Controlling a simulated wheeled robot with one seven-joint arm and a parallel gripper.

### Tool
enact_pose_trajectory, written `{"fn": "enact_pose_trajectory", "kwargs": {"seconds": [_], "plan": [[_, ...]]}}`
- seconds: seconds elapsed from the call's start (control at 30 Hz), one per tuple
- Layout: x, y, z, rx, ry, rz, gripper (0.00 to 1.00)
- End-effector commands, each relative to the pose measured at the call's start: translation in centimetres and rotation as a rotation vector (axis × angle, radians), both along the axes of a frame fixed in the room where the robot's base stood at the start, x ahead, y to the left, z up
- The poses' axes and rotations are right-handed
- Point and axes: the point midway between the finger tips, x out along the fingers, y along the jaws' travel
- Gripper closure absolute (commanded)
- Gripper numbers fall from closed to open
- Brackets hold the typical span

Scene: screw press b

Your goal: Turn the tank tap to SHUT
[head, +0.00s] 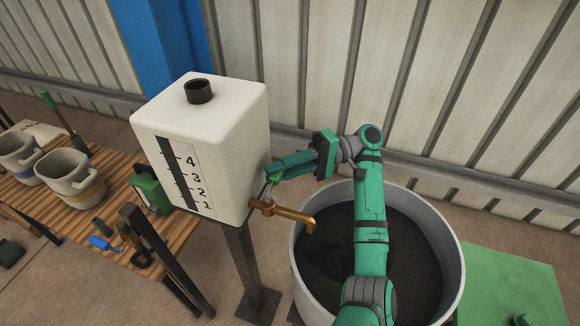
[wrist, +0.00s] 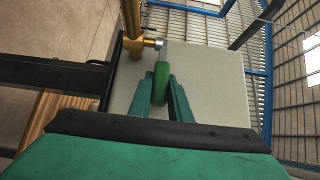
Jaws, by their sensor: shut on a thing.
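The white tank (head: 200,140) stands on a dark metal stand, with a black level strip and the numbers 1 to 4 on its front. The brass tap (head: 285,211) sticks out low on its right side, and its spout bends down at the end. The tap also shows in the wrist view (wrist: 131,22). My gripper (head: 270,180) is at the tap, beside the tank wall. In the wrist view its two fingers are closed around the green tap handle (wrist: 161,72). No OPEN or SHUT marking is readable, and I cannot tell the tap's setting.
A round grey tub (head: 452,262) with dark contents stands below and right of the tap, under my arm. A wooden bench (head: 90,200) at left holds grey pots (head: 68,172) and tools. A green mat (head: 510,285) lies at right. A corrugated wall (head: 470,110) stands behind.

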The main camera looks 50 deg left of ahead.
Motion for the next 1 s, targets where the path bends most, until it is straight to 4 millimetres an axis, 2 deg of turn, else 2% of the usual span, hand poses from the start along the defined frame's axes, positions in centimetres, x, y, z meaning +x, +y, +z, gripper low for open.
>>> {"fn": "enact_pose_trajectory", "kwargs": {"seconds": [0.47, 0.5, 0.87, 1.0], "plan": [[-0.1, 0.0, 0.0, -0.003, 0.001, 0.001, 1.00], [-0.1, 0.1, 0.0, -0.003, 0.001, 0.000, 0.75], [0.5, -0.5, 0.0, -0.002, -0.002, -0.006, 0.75], [1.4, -0.6, 0.1, -0.004, -0.002, -0.005, 0.75]]}}
